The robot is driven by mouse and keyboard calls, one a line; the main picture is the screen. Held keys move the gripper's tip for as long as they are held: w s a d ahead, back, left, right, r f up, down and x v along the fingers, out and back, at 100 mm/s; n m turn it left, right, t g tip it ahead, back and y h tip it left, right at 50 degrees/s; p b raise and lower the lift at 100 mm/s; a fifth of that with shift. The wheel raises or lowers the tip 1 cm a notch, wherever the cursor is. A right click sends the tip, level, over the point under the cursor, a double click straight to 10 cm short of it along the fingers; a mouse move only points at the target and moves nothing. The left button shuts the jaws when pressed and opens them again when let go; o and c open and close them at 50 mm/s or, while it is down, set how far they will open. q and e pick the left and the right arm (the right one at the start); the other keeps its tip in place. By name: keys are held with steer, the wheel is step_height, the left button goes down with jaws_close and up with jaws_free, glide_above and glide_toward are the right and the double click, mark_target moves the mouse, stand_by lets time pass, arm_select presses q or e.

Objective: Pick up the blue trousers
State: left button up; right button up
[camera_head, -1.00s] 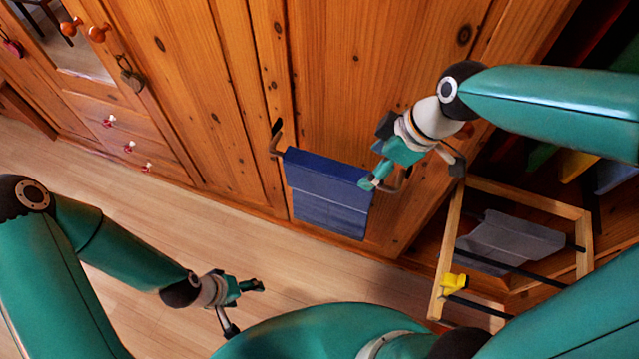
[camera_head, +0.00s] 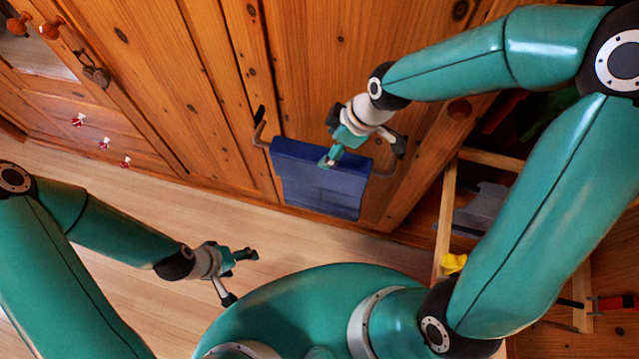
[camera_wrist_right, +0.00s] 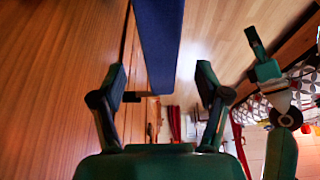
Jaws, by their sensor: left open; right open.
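The blue trousers (camera_head: 318,187) hang folded over a dark rail on the wooden cupboard front, in the middle of the head view. My right gripper (camera_head: 362,155) is open at the upper right part of the trousers. In the right wrist view the trousers (camera_wrist_right: 158,45) are an upright blue strip ahead, between the lines of the two spread fingers (camera_wrist_right: 160,78). I cannot tell whether either finger touches the cloth. My left gripper (camera_head: 240,277) is open and empty, low over the floor to the left, away from the trousers.
The rail's end (camera_head: 260,130) sticks out left of the trousers. A wooden rack (camera_head: 445,220) with a grey garment (camera_head: 480,208) and a yellow object (camera_head: 453,263) stands at the right, partly hidden by my right arm. The wooden floor (camera_head: 130,230) at the left is clear.

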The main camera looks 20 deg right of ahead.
mark_target(323, 153)
steer(key=shift+p+x, duration=0.3)
steer(key=shift+x, duration=2.7)
steer(key=shift+a, duration=0.1)
steer(key=shift+f+b, duration=0.2)
steer(key=shift+b, duration=0.15)
steer(key=shift+c, duration=0.3)
jaws_close()
steer(key=shift+w, duration=0.1)
